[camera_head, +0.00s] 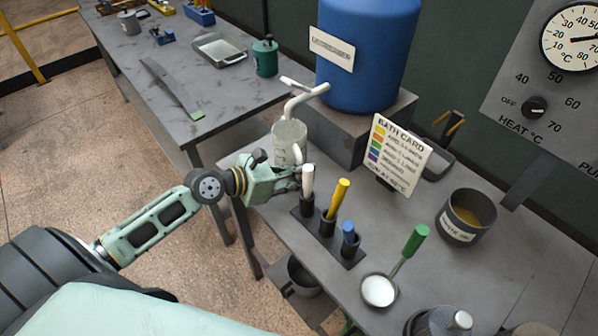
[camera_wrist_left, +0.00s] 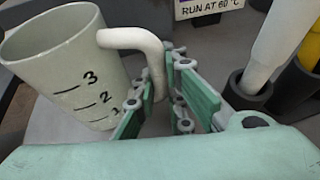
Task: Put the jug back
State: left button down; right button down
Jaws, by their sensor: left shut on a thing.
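The pale translucent jug (camera_head: 289,143) is below the white tap (camera_head: 303,96) of the blue drum (camera_head: 367,50). The jug also shows at the left of the left wrist view (camera_wrist_left: 62,68), with marks 1, 2 and 3 on its side and its white handle (camera_wrist_left: 132,38) toward my fingers. My left gripper (camera_head: 298,180) is shut on the handle; its green-padded fingers (camera_wrist_left: 166,95) are around the handle's lower part. I cannot tell whether the jug's base touches the bench. My right gripper is not in view.
A rack (camera_head: 325,232) with white, yellow and blue handled tools stands close beside my left gripper. The bath card (camera_head: 401,155), a dark pot (camera_head: 466,215) and a green-handled ladle (camera_head: 413,243) are to the right. A second bench (camera_head: 140,62) is at the back left.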

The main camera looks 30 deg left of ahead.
pick_arm(q)
jog(key=c, duration=1.8)
grip_release()
jog(key=shift+f, duration=0.1)
jog(key=shift+s, duration=0.1)
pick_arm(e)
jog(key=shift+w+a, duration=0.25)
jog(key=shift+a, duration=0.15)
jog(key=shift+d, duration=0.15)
pick_arm(q)
jog(key=shift+r, duration=0.2)
jog(key=shift+s+a, duration=0.25)
jog(key=shift+s, duration=0.05)
jog(key=b+v, duration=0.1)
jog(key=v, duration=1)
jog(key=shift+s, duration=0.1)
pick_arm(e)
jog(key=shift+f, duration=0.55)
